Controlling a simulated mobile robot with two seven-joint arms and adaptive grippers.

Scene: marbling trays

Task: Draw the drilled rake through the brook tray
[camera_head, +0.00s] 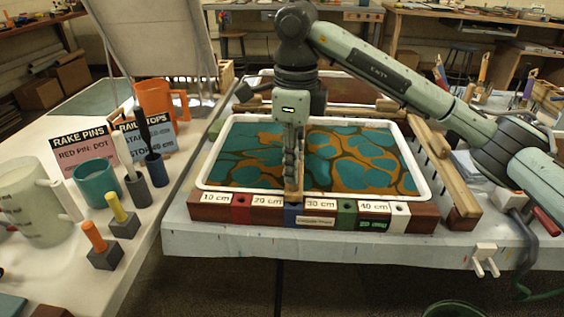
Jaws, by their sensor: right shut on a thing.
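A white-rimmed tray (425,178) holds teal and orange marbled liquid with dark veins. My right gripper (291,172) points down over its middle and is shut on a narrow brown wooden bar (299,178), which seems to be the rake. The bar runs from the middle of the tray toward its front rim. The fingers hide much of it, and I cannot see its pins or whether they touch the liquid. The name on the tray's small front label (315,221) is too small to read. My left gripper is not in view.
A front rail (221,213) carries coloured blocks marked 10 to 40 cm. A wooden side rail (446,174) stands right of the tray. The left table holds pin blocks (104,254), cups, an orange mug (158,105) and sign cards (83,146). Another tray (352,92) lies behind.

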